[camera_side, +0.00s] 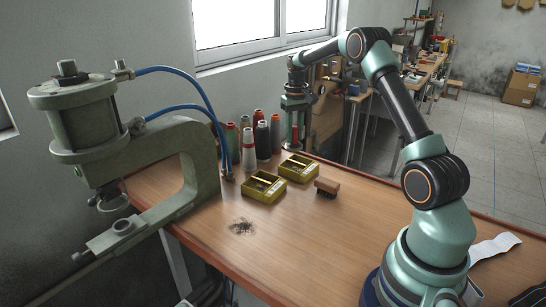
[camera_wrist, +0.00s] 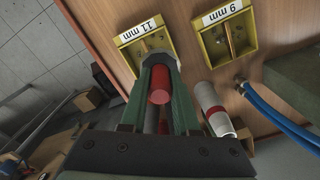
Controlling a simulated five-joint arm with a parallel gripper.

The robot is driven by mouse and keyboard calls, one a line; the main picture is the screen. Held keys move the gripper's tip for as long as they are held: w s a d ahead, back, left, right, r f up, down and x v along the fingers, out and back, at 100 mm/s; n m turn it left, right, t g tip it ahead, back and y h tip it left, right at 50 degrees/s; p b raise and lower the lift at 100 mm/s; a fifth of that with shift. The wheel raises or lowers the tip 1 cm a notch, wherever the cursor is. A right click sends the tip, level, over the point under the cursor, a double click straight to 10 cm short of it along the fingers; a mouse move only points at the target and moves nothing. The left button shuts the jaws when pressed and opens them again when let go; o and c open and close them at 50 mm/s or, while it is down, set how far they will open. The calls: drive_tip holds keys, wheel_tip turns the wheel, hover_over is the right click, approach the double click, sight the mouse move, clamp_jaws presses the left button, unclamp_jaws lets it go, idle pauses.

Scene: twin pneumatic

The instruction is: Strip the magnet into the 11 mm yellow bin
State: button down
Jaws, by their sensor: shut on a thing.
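My gripper (camera_wrist: 160,60) is shut on a red cylinder (camera_wrist: 160,84), which appears to be the magnet; its round end faces the wrist camera. In the side view my gripper (camera_side: 296,138) points down above the table's back edge, behind the bins. The yellow bin labelled 11 mm (camera_wrist: 123,60) lies just beyond my fingertips in the wrist view, and the fingers cover part of its near side. By its place away from the press, it is the farther yellow bin (camera_side: 313,174) in the side view. I cannot tell whether anything clings to the magnet's far end.
The 9 mm yellow bin (camera_wrist: 251,14) sits beside the 11 mm bin. Thread spools (camera_side: 263,140) stand close to my gripper. A brush (camera_side: 327,187) and a dark pile of bits (camera_side: 241,226) lie on the table. A green press (camera_side: 190,150) with blue hoses (camera_side: 197,86) is at left.

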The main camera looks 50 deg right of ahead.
sight(295, 147)
drive_tip(key=shift+d, duration=0.3)
drive_tip(key=shift+a+f, duration=0.1)
drive_tip(key=shift+f, duration=2.55)
drive_tip(key=shift+f, duration=0.4)
drive_tip(key=shift+d, duration=0.5)
drive_tip(key=shift+d, duration=0.7)
drive_tip(key=shift+d+f, duration=0.1)
drive_tip(key=shift+d, duration=0.4)
